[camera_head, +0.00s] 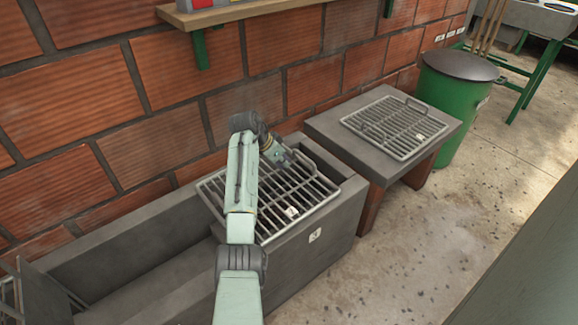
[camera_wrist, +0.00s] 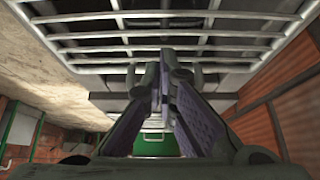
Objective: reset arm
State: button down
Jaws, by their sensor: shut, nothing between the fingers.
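My arm reaches out over the concrete trough in the head view. My gripper (camera_head: 283,157) is at the far part of a metal grate (camera_head: 268,225) that lies across the trough. In the wrist view my gripper (camera_wrist: 166,68) shows its two fingers with purple pads, tips together and nothing between them. The bars of the grate (camera_wrist: 180,33) run across the top of that view, close to the fingertips. I cannot tell whether the fingers touch the bars. Part of the grate is hidden behind my arm in the head view.
The concrete trough (camera_head: 330,238) stands along a brick wall (camera_head: 80,90). A second grate (camera_head: 393,127) lies on a low concrete table (camera_head: 445,127). A green bin (camera_head: 450,108) with a dark lid stands beyond. A wooden shelf (camera_head: 240,12) juts from the wall. The floor (camera_head: 440,240) at right is clear.

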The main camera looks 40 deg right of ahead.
jog(key=shift+v, duration=2.75)
